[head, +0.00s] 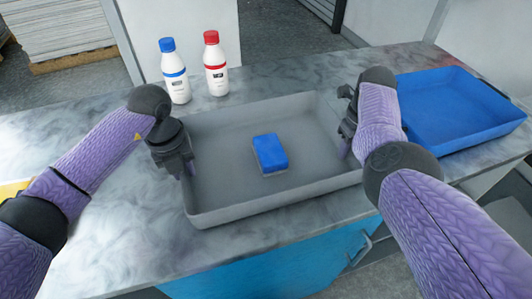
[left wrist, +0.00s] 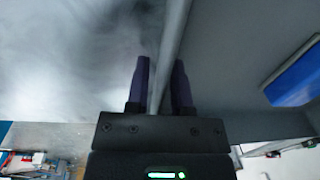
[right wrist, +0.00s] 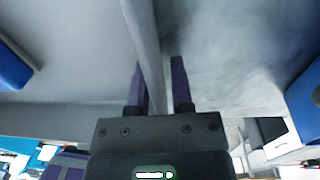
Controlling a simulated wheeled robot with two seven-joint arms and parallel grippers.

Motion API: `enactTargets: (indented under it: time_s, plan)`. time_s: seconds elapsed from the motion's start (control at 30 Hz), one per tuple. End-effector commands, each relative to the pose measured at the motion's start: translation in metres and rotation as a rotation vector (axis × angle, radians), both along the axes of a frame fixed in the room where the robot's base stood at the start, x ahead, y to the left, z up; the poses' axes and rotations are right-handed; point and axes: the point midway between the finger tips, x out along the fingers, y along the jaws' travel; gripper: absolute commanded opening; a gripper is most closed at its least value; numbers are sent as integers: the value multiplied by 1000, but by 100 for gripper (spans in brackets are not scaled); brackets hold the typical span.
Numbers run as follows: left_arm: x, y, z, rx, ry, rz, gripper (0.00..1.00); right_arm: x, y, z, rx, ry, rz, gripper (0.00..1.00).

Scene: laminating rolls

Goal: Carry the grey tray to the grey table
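The grey tray (head: 235,205) rests on the marbled counter, with a blue block (head: 270,152) with a pale underside lying inside it. My left gripper (head: 186,170) is at the tray's left wall. In the left wrist view the wall (left wrist: 172,45) runs between its open fingers (left wrist: 160,80), with gaps beside it. My right gripper (head: 347,145) is at the tray's right wall. In the right wrist view that wall (right wrist: 146,45) passes between its open fingers (right wrist: 160,80), closer to the left finger. I cannot identify a separate grey table.
A blue tray (head: 445,110) stands on the counter to the right. A blue-capped bottle (head: 175,75) and a red-capped bottle (head: 215,68) stand behind the grey tray. The counter (head: 120,235) is clear at the front left. A yellow item (head: 12,190) shows at the left edge.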

Motion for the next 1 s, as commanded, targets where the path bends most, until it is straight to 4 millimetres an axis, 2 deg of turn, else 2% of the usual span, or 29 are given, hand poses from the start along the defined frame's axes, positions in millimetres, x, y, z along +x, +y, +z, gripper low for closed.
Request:
enactTargets:
  time_s: [0.03, 0.1, 1.0]
  plan:
    - [0, 0, 0, 0, 0, 0, 15, 0, 0, 0, 0, 0, 0, 15]
    - [0, 0, 0, 0, 0, 0, 0, 0, 0, 0, 0, 0, 0, 0]
    - [0, 0, 0, 0, 0, 0, 0, 0, 0, 0, 0, -1, 0, 0]
